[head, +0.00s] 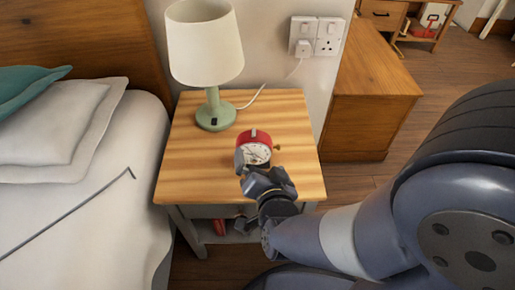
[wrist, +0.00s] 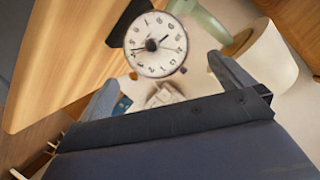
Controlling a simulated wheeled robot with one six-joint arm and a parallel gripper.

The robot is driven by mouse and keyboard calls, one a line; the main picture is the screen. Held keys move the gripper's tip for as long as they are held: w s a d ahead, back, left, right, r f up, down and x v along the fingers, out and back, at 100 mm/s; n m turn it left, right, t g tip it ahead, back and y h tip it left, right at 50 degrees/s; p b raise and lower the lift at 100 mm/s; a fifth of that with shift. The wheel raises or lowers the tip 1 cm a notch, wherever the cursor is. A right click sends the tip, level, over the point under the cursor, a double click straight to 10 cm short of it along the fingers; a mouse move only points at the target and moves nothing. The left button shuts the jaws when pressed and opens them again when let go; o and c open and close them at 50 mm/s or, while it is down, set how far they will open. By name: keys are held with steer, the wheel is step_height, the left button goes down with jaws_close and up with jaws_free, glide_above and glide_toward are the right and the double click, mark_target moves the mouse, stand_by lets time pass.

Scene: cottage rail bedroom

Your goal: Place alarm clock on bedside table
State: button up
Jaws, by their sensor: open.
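The alarm clock (head: 256,146) is red with a white dial and appears to stand on the wooden top of the bedside table (head: 190,160). Its lower part is hidden by my gripper in the head view. My gripper (head: 262,172) is open, just in front of the clock on its dial side. In the wrist view the dial of the clock (wrist: 156,45) faces the camera, tilted in the picture, ahead of and between the two fingers of my gripper (wrist: 162,75). Whether either finger touches the clock I cannot tell.
A green lamp with a cream shade (head: 205,45) stands behind the clock, its cord running to a wall socket (head: 317,36). The bed (head: 75,200) borders the table on the left. A wooden desk (head: 365,95) stands to the right. The tabletop's left side is clear.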

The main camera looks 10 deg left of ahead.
steer(key=shift+p+v, duration=0.3)
steer(key=shift+v, duration=1.45)
stand_by(0.6)
